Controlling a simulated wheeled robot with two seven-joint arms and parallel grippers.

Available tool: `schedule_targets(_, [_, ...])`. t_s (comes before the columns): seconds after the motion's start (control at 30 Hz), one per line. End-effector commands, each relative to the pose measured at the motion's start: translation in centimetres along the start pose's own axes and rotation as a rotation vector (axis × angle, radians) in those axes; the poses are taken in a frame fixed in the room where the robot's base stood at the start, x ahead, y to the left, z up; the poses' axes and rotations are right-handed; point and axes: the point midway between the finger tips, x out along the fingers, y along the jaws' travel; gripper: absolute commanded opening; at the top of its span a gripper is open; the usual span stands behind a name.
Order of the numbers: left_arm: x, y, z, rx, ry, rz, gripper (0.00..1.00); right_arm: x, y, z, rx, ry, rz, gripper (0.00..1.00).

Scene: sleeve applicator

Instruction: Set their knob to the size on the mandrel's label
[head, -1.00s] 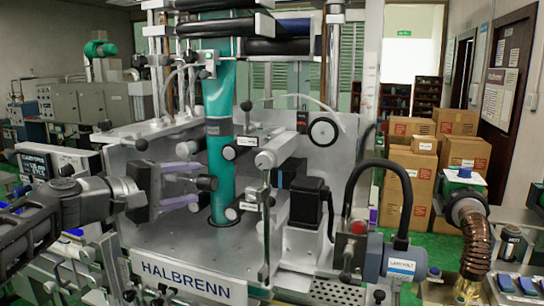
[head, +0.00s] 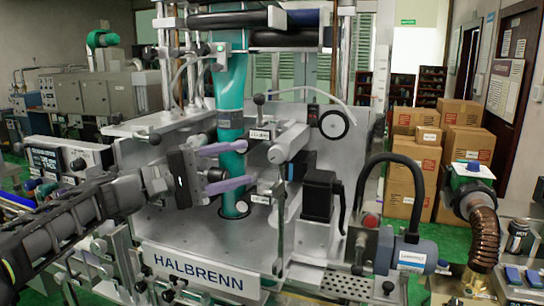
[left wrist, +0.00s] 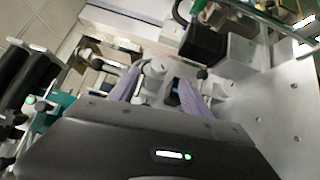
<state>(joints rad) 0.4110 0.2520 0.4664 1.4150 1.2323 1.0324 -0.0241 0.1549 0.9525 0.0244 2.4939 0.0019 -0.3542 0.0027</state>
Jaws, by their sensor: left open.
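My left gripper (head: 250,164) is open and empty, its two purple fingers pointing right into the machine, in front of the teal tube (head: 229,95). A pale cylinder (head: 289,142) with a round end lies just beyond the fingertips. In the left wrist view, silver round parts (left wrist: 153,70) show between the spread fingers (left wrist: 163,96). Small white labels sit near the tube, an upper one (head: 260,134) and a lower one (head: 264,190); their text is too small to read. I cannot tell which part is the size knob. My right gripper is not in view.
A black-rimmed wheel (head: 333,122) and a black motor block (head: 320,194) stand right of the fingers. A black-topped lever (head: 259,100) rises above the upper label. The HALBRENN plate (head: 198,273) fronts the machine's metal deck. Cartons (head: 462,145) stand at the back right.

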Motion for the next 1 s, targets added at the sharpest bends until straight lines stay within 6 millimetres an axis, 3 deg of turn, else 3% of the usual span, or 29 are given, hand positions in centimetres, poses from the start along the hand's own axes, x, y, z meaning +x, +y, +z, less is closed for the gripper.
schedule_targets(0.17, [1.3, 0.2, 0.1, 0.0, -0.003, 0.0, 0.56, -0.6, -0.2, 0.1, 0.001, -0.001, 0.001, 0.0])
schedule_targets(0.6, [7.3, 0.2, 0.0, -0.002, -0.002, 0.0, 0.56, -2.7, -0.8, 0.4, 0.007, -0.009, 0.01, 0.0])
schedule_targets(0.93, [7.7, 0.0, 0.0, 0.0, 0.001, -0.001, 0.56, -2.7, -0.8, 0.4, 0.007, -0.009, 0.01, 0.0])
schedule_targets(1.0, [7.7, 0.0, 0.0, 0.0, 0.001, 0.0, 0.51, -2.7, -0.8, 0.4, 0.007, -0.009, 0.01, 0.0])
